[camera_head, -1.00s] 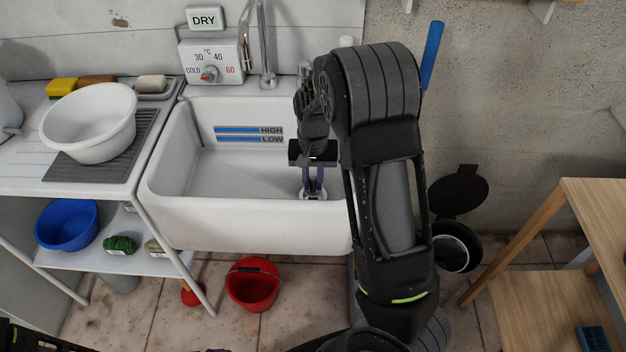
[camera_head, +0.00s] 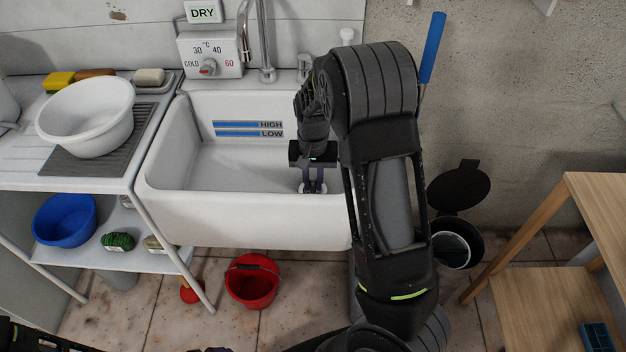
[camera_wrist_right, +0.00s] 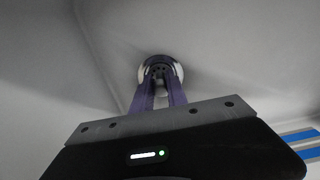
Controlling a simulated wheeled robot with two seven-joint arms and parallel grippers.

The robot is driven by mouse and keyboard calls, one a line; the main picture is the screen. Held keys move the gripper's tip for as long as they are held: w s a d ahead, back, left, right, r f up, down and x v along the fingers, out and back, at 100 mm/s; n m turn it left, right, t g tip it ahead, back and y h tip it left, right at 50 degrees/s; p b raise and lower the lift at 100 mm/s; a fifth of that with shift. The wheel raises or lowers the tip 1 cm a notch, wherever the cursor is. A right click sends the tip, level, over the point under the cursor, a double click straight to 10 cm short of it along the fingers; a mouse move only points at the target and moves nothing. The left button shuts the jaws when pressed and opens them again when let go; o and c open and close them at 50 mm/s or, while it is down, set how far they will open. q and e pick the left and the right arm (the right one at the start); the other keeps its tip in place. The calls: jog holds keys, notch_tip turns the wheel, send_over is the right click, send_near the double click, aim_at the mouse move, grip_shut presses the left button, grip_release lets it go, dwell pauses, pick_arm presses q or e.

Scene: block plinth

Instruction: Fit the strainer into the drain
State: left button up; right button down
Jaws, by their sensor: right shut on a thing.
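The white sink (camera_head: 215,208) stands against the wall. My right gripper (camera_head: 313,188) reaches down into its right part, with its purple fingers close to the basin floor. In the right wrist view the gripper (camera_wrist_right: 160,88) is shut on the strainer (camera_wrist_right: 160,70), a small dark round piece with holes. A pale ring, the drain (camera_wrist_right: 177,72), shows around the strainer. The fingers hide part of both, so I cannot tell whether the strainer is seated or just above the opening. My left gripper is not in view.
A white basin (camera_head: 85,118) stands on the left drainboard. The tap (camera_head: 264,45) rises behind the sink. A red bucket (camera_head: 251,282) and a black bin (camera_head: 457,240) stand on the floor. A wooden table (camera_head: 598,205) is at right. The sink's left part is clear.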

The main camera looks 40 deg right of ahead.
aim_at(313, 180)
jog(key=shift+f, duration=0.3)
jog(key=shift+r, duration=0.1)
jog(key=c, duration=1.2)
grip_release()
jog(key=shift+c, duration=0.2)
jog(key=shift+o, duration=0.6)
jog(key=o, duration=0.4)
jog(key=shift+r, duration=0.1)
notch_tip(313, 180, up, 5)
jog(key=p, duration=0.4)
